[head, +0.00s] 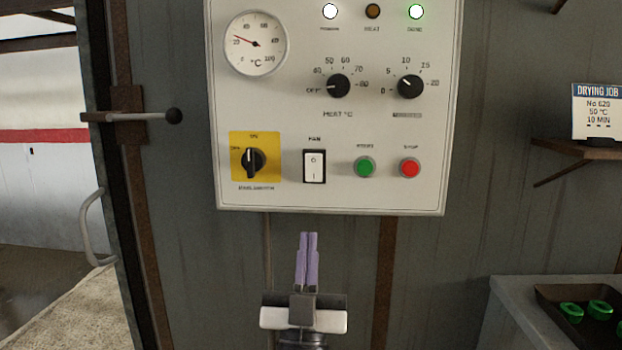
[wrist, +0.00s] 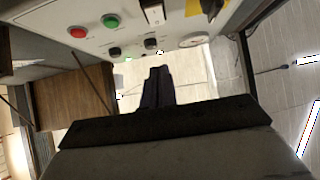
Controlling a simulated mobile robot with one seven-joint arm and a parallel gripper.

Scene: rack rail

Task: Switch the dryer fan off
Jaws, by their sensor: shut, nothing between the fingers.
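The fan switch (head: 314,166) is a white rocker in a black frame, low on the control panel (head: 300,200), with a circle mark at its top and a line at its bottom. Which half is pressed in is too small to tell. It also shows at the top of the wrist view (wrist: 154,14). My gripper (head: 308,236) points up just below the panel's bottom edge, under the fan switch and apart from it. Its purple fingers are together and empty. In the wrist view the fingers (wrist: 158,70) appear dark and closed.
Left of the switch is the main isolator knob (head: 252,162) on a yellow plate. Right are a green button (head: 364,167) and a red button (head: 410,168). Two dials sit above. The white and green lamps are lit. A door handle (head: 145,116) sticks out at left; a tray (head: 560,300) stands lower right.

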